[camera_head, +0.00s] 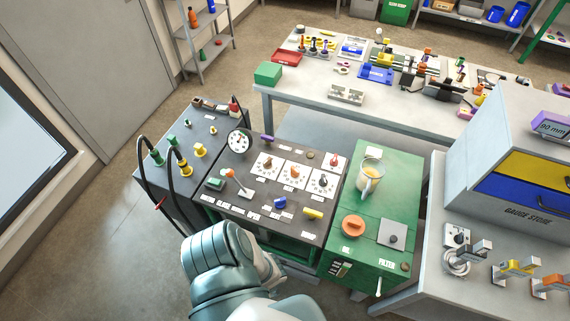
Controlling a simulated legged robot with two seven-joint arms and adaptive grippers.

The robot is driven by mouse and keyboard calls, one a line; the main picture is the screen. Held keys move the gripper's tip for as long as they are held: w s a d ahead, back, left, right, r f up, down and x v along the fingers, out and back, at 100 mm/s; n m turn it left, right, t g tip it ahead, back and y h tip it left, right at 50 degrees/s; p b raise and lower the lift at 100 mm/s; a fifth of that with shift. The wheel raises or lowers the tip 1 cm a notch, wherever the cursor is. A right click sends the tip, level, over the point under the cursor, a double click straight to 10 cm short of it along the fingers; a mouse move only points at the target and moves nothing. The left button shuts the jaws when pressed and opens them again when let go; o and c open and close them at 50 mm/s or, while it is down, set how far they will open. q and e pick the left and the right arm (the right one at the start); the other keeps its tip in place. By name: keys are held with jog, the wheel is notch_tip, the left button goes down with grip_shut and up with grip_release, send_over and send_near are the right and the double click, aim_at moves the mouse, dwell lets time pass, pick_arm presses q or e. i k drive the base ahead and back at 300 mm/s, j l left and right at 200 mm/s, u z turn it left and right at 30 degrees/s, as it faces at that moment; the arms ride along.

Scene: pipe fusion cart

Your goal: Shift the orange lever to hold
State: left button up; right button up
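The dark control panel (262,226) stands in the middle of the head view. A small lever (236,186) with a pale shaft slants across the panel's left part, by a green piece (227,172). Its tip looks reddish, but it is too small to tell its colour surely. White word labels (223,204) run along the panel's front edge; I cannot read them reliably. One of my arms rises from the bottom, in front of the panel. Neither gripper can be made out.
A grey unit with black cables (172,195) is on the left. A blue knob (280,202) and yellow handle (313,213) stick up from the panel.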

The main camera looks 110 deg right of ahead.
aim_at(229, 172)
jog(key=z, duration=3.1)
